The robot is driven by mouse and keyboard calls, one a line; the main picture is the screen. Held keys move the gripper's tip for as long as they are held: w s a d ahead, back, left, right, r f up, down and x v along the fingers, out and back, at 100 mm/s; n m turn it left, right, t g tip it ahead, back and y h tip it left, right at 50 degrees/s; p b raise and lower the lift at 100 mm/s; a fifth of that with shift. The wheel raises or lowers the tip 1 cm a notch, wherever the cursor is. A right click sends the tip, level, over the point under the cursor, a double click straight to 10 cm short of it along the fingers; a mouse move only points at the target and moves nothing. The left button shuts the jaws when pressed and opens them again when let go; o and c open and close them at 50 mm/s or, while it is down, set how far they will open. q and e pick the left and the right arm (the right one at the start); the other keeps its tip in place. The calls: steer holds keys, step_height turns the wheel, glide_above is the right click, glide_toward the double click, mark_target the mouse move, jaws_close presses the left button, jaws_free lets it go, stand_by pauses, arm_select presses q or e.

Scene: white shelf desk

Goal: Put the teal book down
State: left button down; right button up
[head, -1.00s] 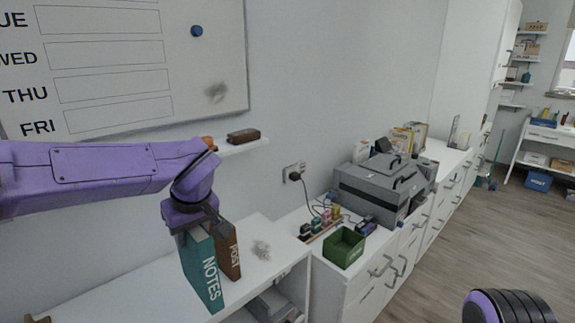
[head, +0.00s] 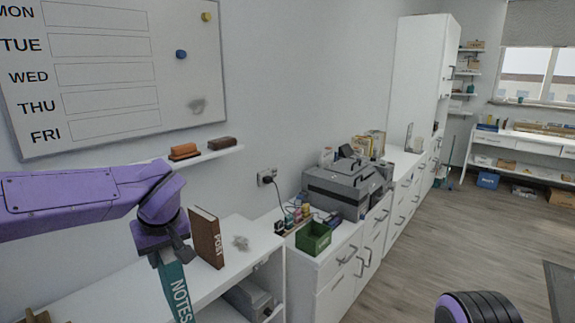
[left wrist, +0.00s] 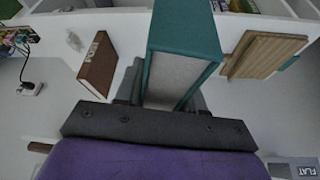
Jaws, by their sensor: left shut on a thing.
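The teal book (head: 176,290), lettered NOTES, is upright in my left gripper (head: 166,254), which is shut on its upper end. In the left wrist view the teal book (left wrist: 187,28) reaches out from between the fingers (left wrist: 160,98). The book is in front of the white desk top (head: 238,258), near its front edge. I cannot tell whether its lower end touches anything, as the picture edge cuts it off.
A brown POST book (head: 207,238) stands on the desk, apart from the teal one. A wooden object (left wrist: 265,54) is on the teal book's other side. A green bin (head: 313,239) and grey printer (head: 340,188) stand further right. A wall ledge (head: 215,154) holds erasers.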

arm_select(q)
steer(key=s+d+f+m+h, duration=0.1)
steer(key=s+d+f+m, duration=0.1)
steer(key=f, duration=0.6)
steer(key=s+d+f+m+t+h, duration=0.1)
steer(key=s+d+f+m, duration=0.2)
steer(key=f, duration=0.6)
steer(key=s+m, duration=0.1)
steer(key=m, duration=0.1)
steer(key=shift+m+h, duration=0.3)
steer(key=shift+h, duration=0.1)
steer(key=shift+f, duration=0.1)
